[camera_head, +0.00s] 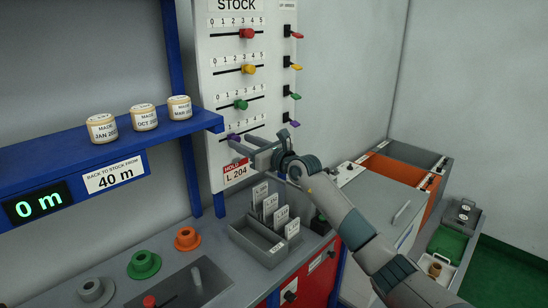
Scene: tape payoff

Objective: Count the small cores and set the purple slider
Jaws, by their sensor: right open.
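The white STOCK board (215,60) carries red (247,33), yellow (249,69) and green (241,104) sliders on rows marked 0 to 5. The purple slider (234,137) is on the lowest row, near its left end, partly hidden by my gripper. My right gripper (240,141) is open with its fingers at the purple slider; I cannot tell whether they touch it. Grey (95,291), green (144,264) and orange (187,239) flanged cores sit on the bench. A small tan core (436,268) appears in a tray at lower right. My left gripper is out of view.
Three dated tape rolls (144,118) stand on the blue shelf (60,158), above a display (37,203) reading 0 m. A grey card box (256,243) lies below the board. Coloured levers (295,67) line the board's right side. Grey and orange bins (385,175) stand right.

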